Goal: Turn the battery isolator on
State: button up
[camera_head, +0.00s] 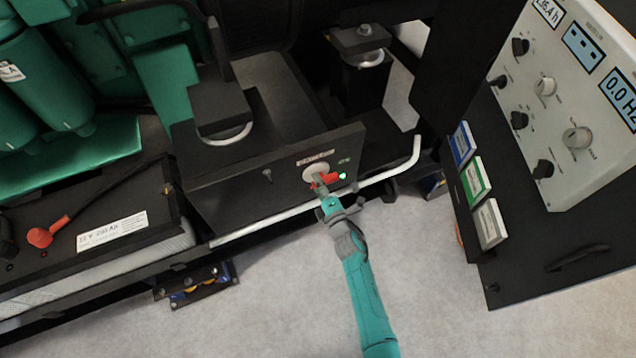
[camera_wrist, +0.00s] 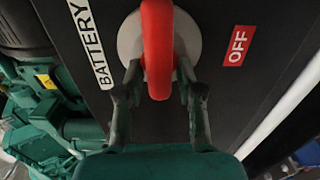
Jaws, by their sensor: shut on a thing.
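The battery isolator (camera_head: 314,170) is a round pale disc with a red handle, on the dark front panel of a box in the head view. In the wrist view its red handle (camera_wrist: 157,35) stands upright in the picture across the pale disc (camera_wrist: 187,42). The handle lies roughly parallel to the white BATTERY label (camera_wrist: 90,45). A red OFF label (camera_wrist: 237,46) is to the right of the disc. My gripper (camera_head: 324,187) is at the isolator. In the wrist view my gripper (camera_wrist: 159,82) has a finger on each side of the handle's near end, shut on it.
A small green light (camera_head: 343,176) glows right of the isolator. A pale rail (camera_head: 290,222) runs below the panel. The battery (camera_head: 120,235) is at the left. A control cabinet (camera_head: 560,120) with knobs stands at the right. The floor in front is clear.

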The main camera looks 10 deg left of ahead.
dwell(0.3)
jog(key=o, duration=0.9)
jog(key=v, duration=1.2)
jog(key=shift+d, duration=0.1)
